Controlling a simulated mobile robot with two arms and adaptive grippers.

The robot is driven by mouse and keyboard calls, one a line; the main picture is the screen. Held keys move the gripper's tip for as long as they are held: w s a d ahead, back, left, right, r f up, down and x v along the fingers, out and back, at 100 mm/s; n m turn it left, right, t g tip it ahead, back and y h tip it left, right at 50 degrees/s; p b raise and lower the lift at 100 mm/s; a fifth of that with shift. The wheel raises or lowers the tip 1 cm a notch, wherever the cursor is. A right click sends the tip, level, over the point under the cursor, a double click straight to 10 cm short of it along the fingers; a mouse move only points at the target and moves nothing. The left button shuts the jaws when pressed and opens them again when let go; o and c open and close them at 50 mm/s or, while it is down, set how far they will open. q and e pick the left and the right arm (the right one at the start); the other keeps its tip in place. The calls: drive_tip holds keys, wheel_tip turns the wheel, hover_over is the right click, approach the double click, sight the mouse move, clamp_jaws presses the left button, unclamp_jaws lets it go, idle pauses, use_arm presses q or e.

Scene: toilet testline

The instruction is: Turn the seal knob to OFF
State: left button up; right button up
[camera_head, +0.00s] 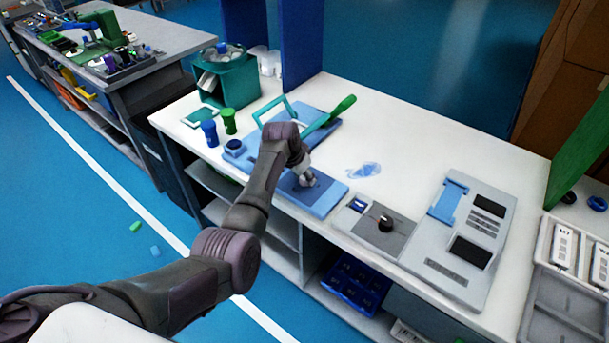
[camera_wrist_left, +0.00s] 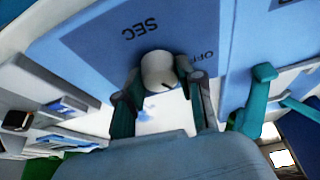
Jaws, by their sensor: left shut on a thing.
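The seal knob (camera_wrist_left: 159,70) is a pale round knob with a short dark mark on its lower right side in the left wrist view. It sits on a blue panel (camera_wrist_left: 75,75) of the sealer, with the letters SEC at its upper left and OFF at its right, partly covered by a finger. In the head view my left gripper (camera_head: 305,179) reaches down onto the front of the blue sealer (camera_head: 328,201). Its fingers (camera_wrist_left: 162,82) are closed on both sides of the knob in the wrist view. My right gripper is not seen.
A green lever (camera_head: 335,112) rises behind my left gripper. A grey panel with a black knob (camera_head: 386,223) stands to the right. A blue cup (camera_head: 210,133), a green cup (camera_head: 229,121) and a teal bin (camera_head: 230,85) stand at the left. A clear bag (camera_head: 364,169) lies on the white bench.

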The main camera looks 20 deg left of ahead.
use_arm(q)
drive_tip(key=shift+r+n+y+p, duration=0.25)
drive_tip(key=shift+n+y+p, duration=0.05)
drive_tip(key=shift+n+p, duration=0.7)
drive_tip(key=shift+d+n+y+p, duration=0.15)
drive_tip(key=shift+n+y+p, duration=0.25)
drive_tip(key=shift+n+p, duration=0.6)
drive_tip(key=n+y, duration=0.1)
drive_tip(key=n, duration=0.1)
drive_tip(key=shift+f+n+t, duration=0.15)
drive_tip(key=shift+n+t, duration=0.15)
drive_tip(key=shift+n, duration=0.1)
drive_tip(key=shift+n+y, duration=0.6)
drive_tip(key=shift+n, duration=0.9)
drive_tip(key=o, duration=1.1)
drive_tip(key=shift+o, duration=0.2)
drive_tip(key=v, duration=1.2)
drive_tip(key=shift+w, duration=0.3)
